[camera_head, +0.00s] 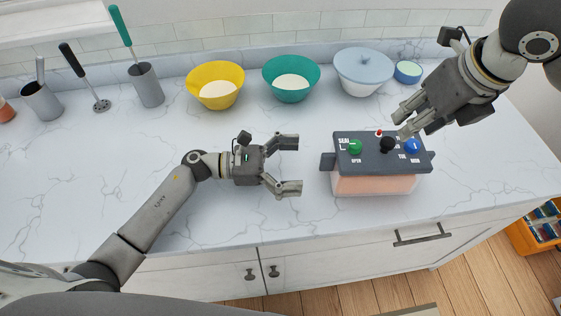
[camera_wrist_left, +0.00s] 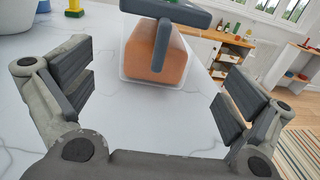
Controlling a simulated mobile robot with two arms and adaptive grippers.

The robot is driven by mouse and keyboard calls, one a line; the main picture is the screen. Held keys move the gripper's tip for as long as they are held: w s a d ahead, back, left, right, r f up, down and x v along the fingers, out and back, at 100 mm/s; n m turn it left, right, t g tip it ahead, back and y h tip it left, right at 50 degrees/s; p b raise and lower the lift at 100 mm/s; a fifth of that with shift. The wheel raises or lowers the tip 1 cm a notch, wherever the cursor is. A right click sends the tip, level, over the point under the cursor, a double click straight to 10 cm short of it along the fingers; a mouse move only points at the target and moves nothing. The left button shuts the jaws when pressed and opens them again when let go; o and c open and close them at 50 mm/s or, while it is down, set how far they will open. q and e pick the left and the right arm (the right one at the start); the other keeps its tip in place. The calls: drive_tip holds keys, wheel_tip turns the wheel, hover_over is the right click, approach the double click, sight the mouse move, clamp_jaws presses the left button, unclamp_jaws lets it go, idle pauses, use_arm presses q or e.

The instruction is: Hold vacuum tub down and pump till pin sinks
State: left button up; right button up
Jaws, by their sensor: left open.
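The vacuum tub (camera_head: 375,184) is a clear box with orange-pink contents near the counter's front edge. Its dark lid (camera_head: 350,165) carries a green button, a black knob (camera_head: 387,145), a blue button and a small red pin (camera_head: 379,132) that stands up at the back edge. My left gripper (camera_head: 291,164) is open and empty, left of the tub and apart from it. In the left wrist view the tub (camera_wrist_left: 155,60) lies ahead, between and beyond the open fingers. My right gripper (camera_head: 402,121) is above the lid's back right, close to the knob; contact and finger gap are unclear.
A yellow bowl (camera_head: 216,101), a teal bowl (camera_head: 291,93) and a lidded blue-grey bowl (camera_head: 364,85) stand along the back. Grey utensil cups (camera_head: 147,91) are at the back left.

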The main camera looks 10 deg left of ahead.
sight(392, 141)
use_arm(q)
drive_tip(key=x, duration=0.6)
drive_tip(key=shift+w+d, duration=0.1)
drive_tip(key=shift+d, duration=0.2)
clamp_jaws()
use_arm(e)
drive_tip(key=shift+o, duration=1.2)
drive_tip(key=shift+w, duration=0.1)
drive_tip(key=w+n+g, duration=0.1)
drive_tip(key=w+a+f+n+g+h, duration=0.1)
drive_tip(key=n, duration=0.1)
drive_tip(key=shift+w+f, duration=0.15)
drive_tip(key=shift+w, duration=0.1)
drive_tip(key=shift+w+f+n+g+h, duration=0.15)
drive_tip(key=shift+w+n+g+h, duration=0.25)
drive_tip(key=shift+w+n+g, duration=0.25)
drive_tip(key=shift+f, duration=4.55)
